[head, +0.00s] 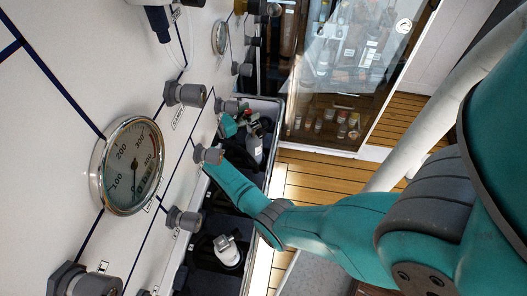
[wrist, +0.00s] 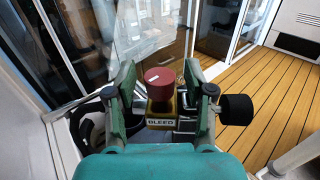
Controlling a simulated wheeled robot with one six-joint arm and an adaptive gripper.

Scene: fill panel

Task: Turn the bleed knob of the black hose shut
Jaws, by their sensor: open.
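In the wrist view a round red knob (wrist: 159,77) sits on a brass block labelled BLEED (wrist: 160,106). My gripper (wrist: 158,84) is open, with one finger to the left of the knob and one to the right. Gaps show between the knob and both fingers. Dark curved shapes (wrist: 88,128) lie at the left; I cannot tell whether they are the black hose. In the head view a small red spot (head: 250,113) shows near my gripper, which is partly hidden behind the panel's knobs.
A white panel (head: 60,130) with a round gauge (head: 133,165) and several grey knobs (head: 185,94) stands at the left in the head view. A black round knob (wrist: 237,109) is just right of my right finger. A glass-fronted cabinet (head: 350,60) stands behind; the wooden floor (head: 325,175) is clear.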

